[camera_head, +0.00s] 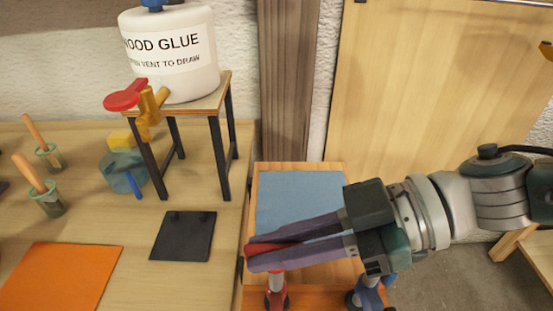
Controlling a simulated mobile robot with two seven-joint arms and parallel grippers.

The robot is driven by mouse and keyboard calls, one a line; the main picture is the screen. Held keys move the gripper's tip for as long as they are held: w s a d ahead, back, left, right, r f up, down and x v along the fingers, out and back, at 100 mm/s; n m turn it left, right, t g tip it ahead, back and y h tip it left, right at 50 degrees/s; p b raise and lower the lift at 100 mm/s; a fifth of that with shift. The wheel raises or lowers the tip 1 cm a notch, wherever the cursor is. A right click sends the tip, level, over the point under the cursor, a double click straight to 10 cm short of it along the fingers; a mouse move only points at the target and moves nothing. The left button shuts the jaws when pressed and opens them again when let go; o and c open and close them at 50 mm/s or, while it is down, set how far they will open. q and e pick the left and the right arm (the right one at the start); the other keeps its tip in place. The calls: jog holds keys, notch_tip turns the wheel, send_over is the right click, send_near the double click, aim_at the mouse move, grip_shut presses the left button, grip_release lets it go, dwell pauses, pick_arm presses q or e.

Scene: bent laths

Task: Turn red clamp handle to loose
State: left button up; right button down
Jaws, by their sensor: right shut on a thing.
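A red clamp (277,292) stands at the front edge of the small wooden stand in the lower middle. My right gripper (250,257) comes in from the right, above this clamp. Its two long purple fingers are shut on the red clamp handle, and a little red shows at the fingertips. Most of the handle is hidden by the fingers, so I cannot tell its exact angle. My left gripper is not in view.
A blue clamp (371,293) sits right of the red one, under my right gripper. A blue panel (300,200) lies on the stand. On the left bench are a glue tank (172,62) on a small table (186,106), an orange mat (60,278) and a dark plate (183,236).

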jog(key=shift+r, duration=0.1)
jog(key=c, duration=0.9)
grip_release()
jog(key=v, duration=1)
jog(key=shift+b, duration=0.4)
